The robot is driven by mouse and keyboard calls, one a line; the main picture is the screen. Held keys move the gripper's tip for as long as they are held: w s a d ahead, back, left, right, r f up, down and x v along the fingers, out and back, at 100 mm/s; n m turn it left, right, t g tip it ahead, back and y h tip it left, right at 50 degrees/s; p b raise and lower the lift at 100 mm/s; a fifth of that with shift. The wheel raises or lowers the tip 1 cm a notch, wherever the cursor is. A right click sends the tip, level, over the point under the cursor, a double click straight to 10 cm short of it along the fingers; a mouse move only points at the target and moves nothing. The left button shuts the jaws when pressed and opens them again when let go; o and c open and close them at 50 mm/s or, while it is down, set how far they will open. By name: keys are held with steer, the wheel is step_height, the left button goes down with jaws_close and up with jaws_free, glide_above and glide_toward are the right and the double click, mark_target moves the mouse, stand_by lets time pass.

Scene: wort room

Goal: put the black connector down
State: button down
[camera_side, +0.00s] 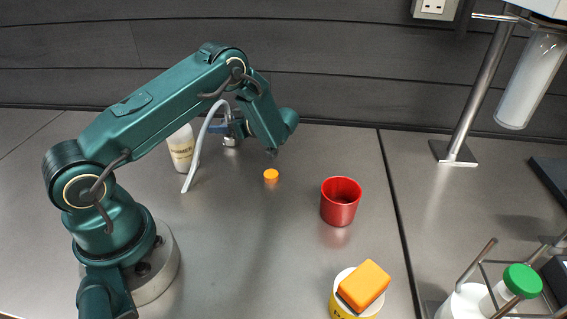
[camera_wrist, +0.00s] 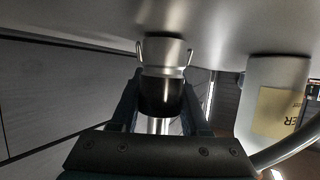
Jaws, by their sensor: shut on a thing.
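The black connector (camera_wrist: 160,97) is in the wrist view, between the two fingers of my gripper (camera_wrist: 162,108). Its body is a black band with a silver end that has two side levers, pointing at the grey worktop. My gripper is shut on it. In the side view my gripper (camera_side: 236,127) is low over the back of the worktop, partly behind my arm. The silver end of the connector (camera_side: 230,142) shows below it, at or just above the surface. I cannot tell whether it touches.
A white labelled bottle (camera_side: 181,152) stands just left of my gripper; the wrist view shows it too (camera_wrist: 275,85). A pale hose (camera_side: 203,145) hangs close by. An orange cap (camera_side: 271,175) and red cup (camera_side: 340,202) stand to the right. An orange block (camera_side: 364,286) tops a tub.

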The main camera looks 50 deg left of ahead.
steer(key=shift+f, duration=0.15)
steer(key=shift+c, duration=2)
jaws_free()
